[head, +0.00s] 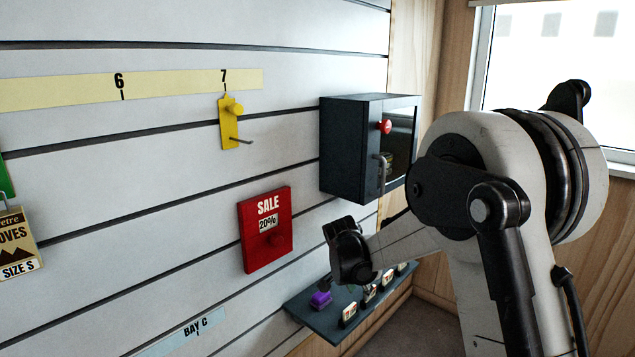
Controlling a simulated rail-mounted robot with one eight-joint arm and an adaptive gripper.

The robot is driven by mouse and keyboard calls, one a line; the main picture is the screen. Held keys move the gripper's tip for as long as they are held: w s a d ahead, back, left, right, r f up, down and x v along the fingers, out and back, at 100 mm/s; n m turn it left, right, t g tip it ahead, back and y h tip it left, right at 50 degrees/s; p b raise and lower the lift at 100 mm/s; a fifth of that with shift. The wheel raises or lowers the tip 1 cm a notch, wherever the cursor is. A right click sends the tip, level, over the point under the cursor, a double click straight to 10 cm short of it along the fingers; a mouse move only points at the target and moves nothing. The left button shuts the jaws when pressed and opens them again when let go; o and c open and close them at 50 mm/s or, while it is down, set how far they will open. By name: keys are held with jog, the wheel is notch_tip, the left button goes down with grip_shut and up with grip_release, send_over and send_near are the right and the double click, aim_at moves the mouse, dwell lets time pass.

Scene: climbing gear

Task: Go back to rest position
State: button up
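My arm fills the right side of the head view, a white arm with black joints. Its dark end part (350,252) hangs low, right of the red SALE sign and in front of the dark shelf. My gripper's fingers are hard to make out there, so I cannot tell whether they are open or shut, or whether they hold anything.
A red SALE sign (265,228) and a yellow hook (229,122) hang on the white slatted wall. A dark cabinet (343,148) with a red knob juts out. A dark shelf (318,318) carries a purple item (320,299) and several small tagged items. Gloves packaging (18,245) hangs at left.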

jog(key=s+d+r+n+t+y+p, duration=0.1)
jog(key=s+d+r+n+p, duration=0.15)
jog(key=s+r, duration=0.65)
jog(key=s+d+r+n+y+p, duration=0.1)
jog(key=s+d+r, duration=0.3)
jog(key=s+r, duration=0.5)
jog(key=s+d+r+n+t+p, duration=0.1)
jog(key=s+r+n+p, duration=0.1)
jog(key=s, duration=0.8)
jog(key=s+d+r+n+t+y+p, duration=0.1)
jog(key=s+r, duration=0.3)
jog(key=s, duration=0.5)
jog(key=shift+s+d+r+n+t+p, duration=0.2)
jog(key=shift+s+r+n+t+p, duration=0.15)
jog(key=shift+n+p, duration=0.5)
